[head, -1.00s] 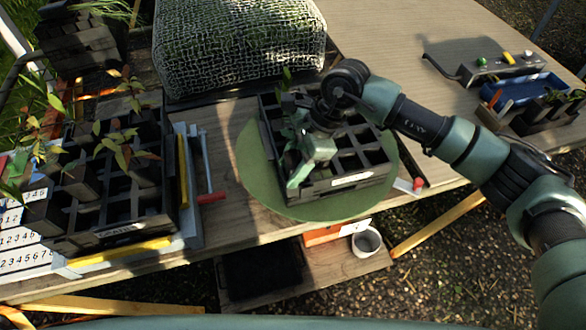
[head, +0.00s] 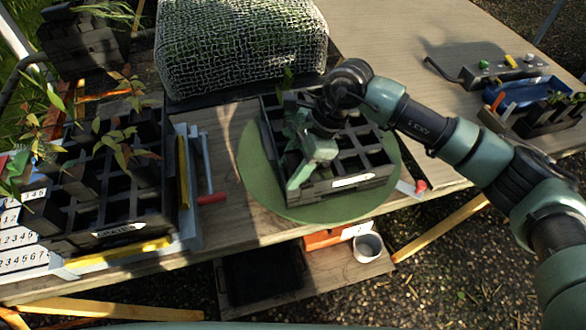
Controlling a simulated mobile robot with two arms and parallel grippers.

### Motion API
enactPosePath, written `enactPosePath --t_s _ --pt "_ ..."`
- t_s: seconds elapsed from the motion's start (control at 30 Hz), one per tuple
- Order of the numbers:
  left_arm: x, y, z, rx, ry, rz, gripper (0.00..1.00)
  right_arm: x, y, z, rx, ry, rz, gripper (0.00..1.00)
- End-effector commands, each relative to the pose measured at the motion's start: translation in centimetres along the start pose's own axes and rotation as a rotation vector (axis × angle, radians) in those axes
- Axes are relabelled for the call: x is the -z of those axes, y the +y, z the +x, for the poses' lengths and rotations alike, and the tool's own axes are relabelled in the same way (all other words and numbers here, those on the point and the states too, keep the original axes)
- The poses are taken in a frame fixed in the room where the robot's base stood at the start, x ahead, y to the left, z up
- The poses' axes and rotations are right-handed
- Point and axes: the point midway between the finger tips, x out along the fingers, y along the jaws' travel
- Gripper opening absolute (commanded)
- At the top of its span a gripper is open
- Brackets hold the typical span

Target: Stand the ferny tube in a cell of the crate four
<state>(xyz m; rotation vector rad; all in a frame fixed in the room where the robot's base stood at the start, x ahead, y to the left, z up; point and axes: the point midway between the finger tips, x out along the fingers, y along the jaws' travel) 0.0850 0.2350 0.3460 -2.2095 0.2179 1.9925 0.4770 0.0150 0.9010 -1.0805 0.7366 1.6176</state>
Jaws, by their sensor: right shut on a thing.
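A black crate with square cells (head: 345,184) stands on a round green mat in the middle of the table; the writing on its label is too small to read. My right gripper (head: 300,178) is over the left part of this crate, pointing down towards its cells. It is shut on a tube, which is mostly hidden by the gripper and the crate. Green leaves (head: 291,122) show beside the gripper; I cannot tell whether they belong to the held tube. Whether the tube's foot is inside a cell is hidden. My left gripper is not in view.
Another black crate (head: 118,234) with leafy plants stands at the left. The round green mat (head: 262,190) lies under the middle crate. A mesh-covered box (head: 240,45) stands behind. A blue tray (head: 530,88) and a dark planter are at the right. The table's right middle is clear.

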Motion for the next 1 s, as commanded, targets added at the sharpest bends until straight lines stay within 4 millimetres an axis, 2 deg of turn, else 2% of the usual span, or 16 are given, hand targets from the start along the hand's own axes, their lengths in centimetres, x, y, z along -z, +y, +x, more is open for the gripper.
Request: enactPosePath --t_s 0.03,0.37,0.4,0.47,1.0 --pt "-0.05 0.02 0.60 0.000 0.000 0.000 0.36 1.98 1.36 2.64 -0.044 0.038 0.010 0.00" --pt "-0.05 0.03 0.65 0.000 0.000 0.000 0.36 1.99 1.36 2.62 -0.044 0.039 0.010 0.00" --pt "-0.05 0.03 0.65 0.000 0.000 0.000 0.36 1.99 1.36 2.62 -0.044 0.039 0.010 0.56" --pt "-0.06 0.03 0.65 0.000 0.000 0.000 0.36 1.99 1.36 2.62 -0.044 0.039 0.011 0.70" --pt "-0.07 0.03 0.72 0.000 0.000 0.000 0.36 2.04 1.35 2.52 -0.043 0.039 0.014 0.70"
